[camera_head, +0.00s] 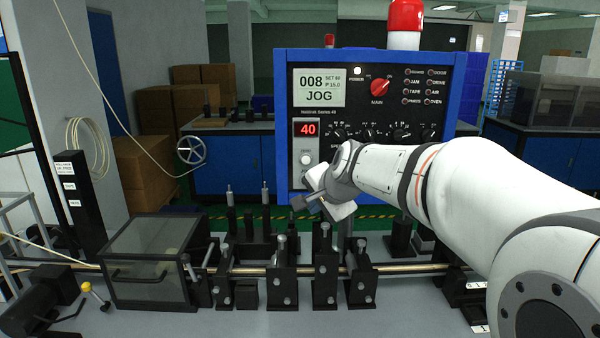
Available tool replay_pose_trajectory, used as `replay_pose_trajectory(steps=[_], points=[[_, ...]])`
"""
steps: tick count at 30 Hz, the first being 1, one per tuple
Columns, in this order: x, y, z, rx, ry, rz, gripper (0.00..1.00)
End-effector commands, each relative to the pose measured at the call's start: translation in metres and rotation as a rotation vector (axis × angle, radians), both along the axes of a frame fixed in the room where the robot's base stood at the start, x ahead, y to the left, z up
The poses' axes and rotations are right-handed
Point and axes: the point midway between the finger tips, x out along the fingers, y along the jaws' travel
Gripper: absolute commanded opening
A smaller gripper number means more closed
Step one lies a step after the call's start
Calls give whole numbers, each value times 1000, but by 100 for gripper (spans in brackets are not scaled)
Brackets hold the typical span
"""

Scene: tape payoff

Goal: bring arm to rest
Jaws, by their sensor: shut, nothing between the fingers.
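My white arm reaches in from the right edge, across the lower right of the control panel (335,75). My gripper (301,203) is at the arm's left end, in front of the panel's lower edge and above the row of black machine fixtures. It looks small and dark, is shut, and has nothing in it. I cannot tell from this one view how far it is from the panel. The panel's display reads "008 JOG", and a smaller red display shows 40. My arm hides part of the panel's lower right knobs.
Black fixtures (283,270) with upright posts stand along a horizontal rod below my gripper. A clear-lidded box (150,262) sits at the left, with a black motor-like unit (40,300) beside it. A handwheel (191,150) and cardboard boxes stand behind. The grey bench front is mostly clear.

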Motion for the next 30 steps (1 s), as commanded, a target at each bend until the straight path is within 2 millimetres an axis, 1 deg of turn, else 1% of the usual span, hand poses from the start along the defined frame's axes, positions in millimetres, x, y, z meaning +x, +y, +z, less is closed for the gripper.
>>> replay_pose_trajectory(steps=[1,2,3,5,6,8,9,12,15,18,20,30], points=[[-25,-12,-8,-67,17,45,0],[-41,-19,-15,-116,33,83,0],[-65,-29,-26,-185,55,138,0],[-103,-44,-44,-290,94,229,0],[-129,-54,-57,-356,124,291,0],[-165,-68,-75,-444,168,383,0],[-188,-76,-86,-495,196,442,0],[-235,-92,-110,-594,260,568,0],[-266,-103,-127,-655,304,658,0],[-283,-108,-135,-684,329,708,0],[-287,-109,-138,-691,335,721,0],[-287,-109,-138,-692,335,723,0]])
